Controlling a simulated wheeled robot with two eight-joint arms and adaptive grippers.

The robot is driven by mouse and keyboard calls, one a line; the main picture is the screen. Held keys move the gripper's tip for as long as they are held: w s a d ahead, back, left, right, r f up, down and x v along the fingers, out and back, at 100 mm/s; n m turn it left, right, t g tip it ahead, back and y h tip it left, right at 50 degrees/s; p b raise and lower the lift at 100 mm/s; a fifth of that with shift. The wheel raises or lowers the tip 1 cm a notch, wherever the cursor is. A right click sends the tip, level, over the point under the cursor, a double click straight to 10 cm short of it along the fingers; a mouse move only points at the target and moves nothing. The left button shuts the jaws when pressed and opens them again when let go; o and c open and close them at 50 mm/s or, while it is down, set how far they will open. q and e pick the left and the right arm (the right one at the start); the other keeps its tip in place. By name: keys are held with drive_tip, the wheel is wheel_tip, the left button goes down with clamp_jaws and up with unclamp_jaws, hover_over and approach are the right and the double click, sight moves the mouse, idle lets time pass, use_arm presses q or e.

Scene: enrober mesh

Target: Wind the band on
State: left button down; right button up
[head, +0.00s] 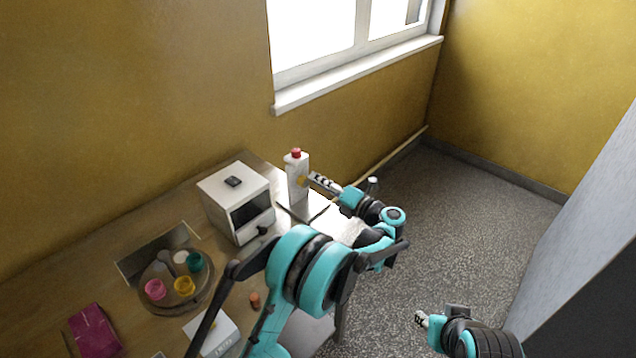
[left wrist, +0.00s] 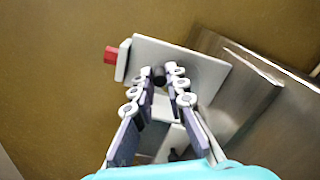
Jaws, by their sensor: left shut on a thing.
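A white upright unit (head: 296,187) with a red cap (head: 296,152) stands at the far right end of the table by the wall. In the left wrist view it shows as a white plate (left wrist: 205,68) with a red part (left wrist: 110,55) at its left. My left gripper (head: 312,178) is at the unit's right side. In the left wrist view its fingers (left wrist: 159,80) are shut on a small dark knob (left wrist: 159,74) in front of the plate. My right gripper (head: 420,319) is low at the right, over the floor and away from the table; its finger gap is unclear. I see no band clearly.
A white box (head: 218,191) with a dark opening stands left of the unit. A round tray (head: 148,297) with several coloured pots, a magenta packet (head: 93,331) and a small white box (head: 209,331) are nearer. Floor to the right is clear.

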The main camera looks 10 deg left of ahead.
use_arm(q)
drive_tip(key=m, duration=0.3)
drive_tip(key=f+m, duration=0.1)
drive_tip(key=m, duration=0.1)
drive_tip(key=shift+w+d+m+b, duration=0.25)
drive_tip(key=shift+w+m+b, duration=0.05)
drive_tip(key=shift+w+b, duration=0.1)
drive_tip(key=m, duration=0.2)
drive_tip(key=f+m, duration=0.1)
drive_tip(key=m, duration=0.2)
drive_tip(key=shift+w+d+f+b, duration=0.1)
drive_tip(key=shift+w+f+b, duration=0.05)
drive_tip(key=shift+b, duration=0.15)
drive_tip(key=shift+m, duration=0.3)
drive_tip(key=c, duration=1.5)
unclamp_jaws()
drive_tip(key=shift+c, duration=0.2)
drive_tip(key=v, duration=1.2)
